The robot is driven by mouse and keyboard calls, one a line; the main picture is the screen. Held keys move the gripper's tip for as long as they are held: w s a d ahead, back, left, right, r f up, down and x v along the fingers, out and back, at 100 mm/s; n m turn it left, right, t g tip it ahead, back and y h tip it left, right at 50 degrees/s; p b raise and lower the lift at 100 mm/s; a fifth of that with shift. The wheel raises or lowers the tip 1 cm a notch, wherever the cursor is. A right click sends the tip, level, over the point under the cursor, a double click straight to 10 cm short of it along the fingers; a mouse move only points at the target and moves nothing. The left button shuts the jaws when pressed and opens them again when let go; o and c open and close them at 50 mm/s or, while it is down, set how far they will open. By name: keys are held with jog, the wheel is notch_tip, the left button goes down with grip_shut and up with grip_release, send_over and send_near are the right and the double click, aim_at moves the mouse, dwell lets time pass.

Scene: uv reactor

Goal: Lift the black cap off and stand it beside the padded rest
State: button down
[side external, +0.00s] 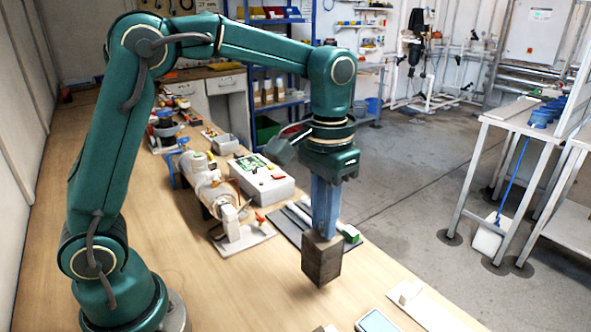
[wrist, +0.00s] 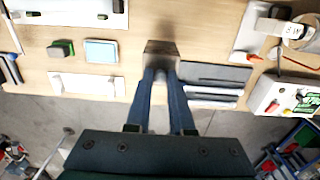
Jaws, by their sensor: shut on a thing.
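My gripper (side external: 324,232) points down with its blue fingers shut on a dark, box-shaped block, the black cap (side external: 321,262). The cap is upright and seems to hang just above the bench. In the wrist view the cap (wrist: 161,47) sits between the fingertips (wrist: 160,72). A flat pale-blue pad with a light rim (side external: 377,322) lies at the front edge of the side view; it may be the padded rest, but I cannot be sure. It also shows in the wrist view (wrist: 101,51), left of the cap and apart from it.
A dark mat with pale bars (wrist: 208,80) lies close right of the cap. A white strip (side external: 432,307) lies near the bench edge. A white cylindrical assembly (side external: 213,195) and a grey box with a green board (side external: 262,178) stand farther back. Bare wood separates cap and pad.

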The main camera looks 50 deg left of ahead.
jog(key=shift+f, duration=1.85)
jog(key=c, duration=1.2)
grip_release()
jog(key=shift+f, duration=0.1)
jog(key=o, duration=0.4)
